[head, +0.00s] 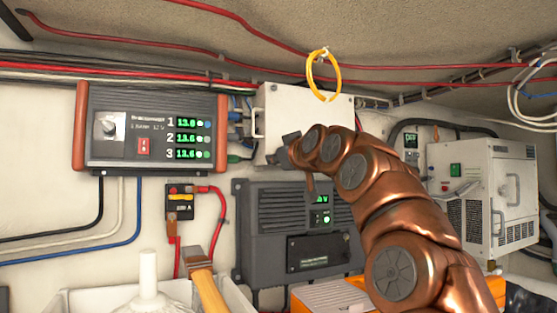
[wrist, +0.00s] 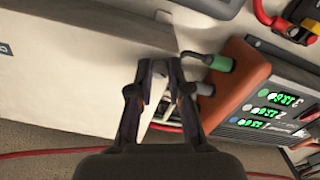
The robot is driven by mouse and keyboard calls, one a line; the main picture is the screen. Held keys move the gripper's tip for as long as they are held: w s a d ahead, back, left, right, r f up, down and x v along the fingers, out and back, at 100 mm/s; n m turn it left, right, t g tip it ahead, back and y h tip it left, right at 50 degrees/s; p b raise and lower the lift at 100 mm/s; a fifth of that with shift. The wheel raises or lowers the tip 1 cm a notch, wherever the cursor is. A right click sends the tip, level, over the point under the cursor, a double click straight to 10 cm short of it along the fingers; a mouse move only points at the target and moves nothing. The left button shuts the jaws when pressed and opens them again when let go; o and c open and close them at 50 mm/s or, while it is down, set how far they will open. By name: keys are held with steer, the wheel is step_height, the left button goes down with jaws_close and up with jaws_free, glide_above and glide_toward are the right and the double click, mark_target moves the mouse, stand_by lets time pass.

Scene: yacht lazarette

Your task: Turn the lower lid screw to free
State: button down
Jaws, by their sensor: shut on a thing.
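The white box (head: 300,112) with its lid hangs on the wall in the middle of the head view. It also fills the upper left of the wrist view (wrist: 85,65). My gripper (head: 283,150) is at the lower left part of the box in the head view. In the wrist view my gripper (wrist: 158,68) has its two fingers closed in at the box's edge. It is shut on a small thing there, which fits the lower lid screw. The fingers hide the screw itself, so how far it is turned cannot be seen.
A control panel (head: 140,163) with green displays is left of the box, and a dark charger unit (head: 255,235) is below. A yellow ring (head: 333,85) hangs above the box. A white cabinet (head: 480,200) is at right. Red cables (head: 215,10) run overhead.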

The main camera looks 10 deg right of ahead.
steer(key=n+b, duration=0.1)
steer(key=n, duration=0.3)
steer(key=shift+n, duration=0.4)
steer(key=shift+r, duration=0.1)
stand_by(0.3)
steer(key=c, duration=1.1)
jaws_free()
steer(key=s+d, duration=0.2)
steer(key=s, duration=0.9)
steer(key=shift+s+d, duration=0.15)
steer(key=shift+s, duration=0.2)
steer(key=shift+d, duration=0.1)
